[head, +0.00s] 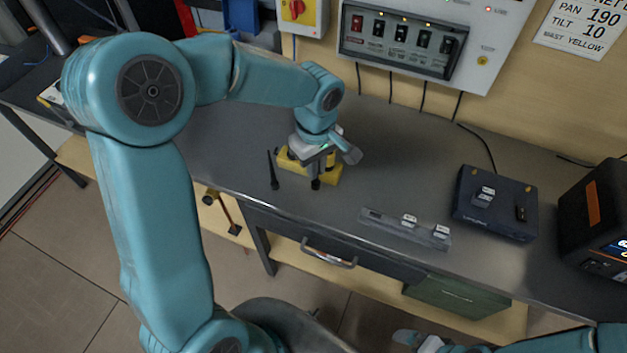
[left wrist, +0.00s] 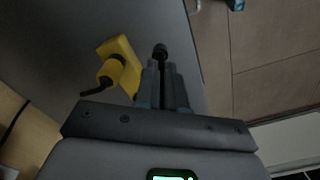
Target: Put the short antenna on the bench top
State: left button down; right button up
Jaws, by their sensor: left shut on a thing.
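My left gripper (head: 317,172) reaches down over the grey bench top (head: 225,150), just in front of a yellow block. It is shut on a small black piece (head: 315,185), which I take to be the short antenna. The round black end (left wrist: 160,52) of this piece shows past the closed fingers in the left wrist view; the rest is hidden between them. I cannot tell whether it touches the bench. A thin tapered black antenna (head: 273,172) stands to the left of the gripper. My right gripper (head: 425,343) shows only partly at the bottom edge; its fingers are unclear.
The yellow block (head: 329,174) is close behind the left gripper; the left wrist view shows its round yellow part. A grey strip (head: 390,222) with small white-topped pieces, a dark blue box (head: 495,205) and a black-and-orange unit (head: 597,215) stand to the right. Bench between gripper and strip is clear.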

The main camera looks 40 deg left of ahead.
aim_at(315, 183)
pick_arm(q)
jog(key=shift+f, duration=3.2)
jog(key=shift+s, duration=0.1)
jog(key=shift+f, duration=0.15)
jog(key=c, duration=1.2)
grip_release()
jog(key=shift+c, duration=0.2)
notch_tip(315, 183, up, 11)
jog(key=shift+a+r, duration=0.1)
jog(key=shift+r, duration=0.6)
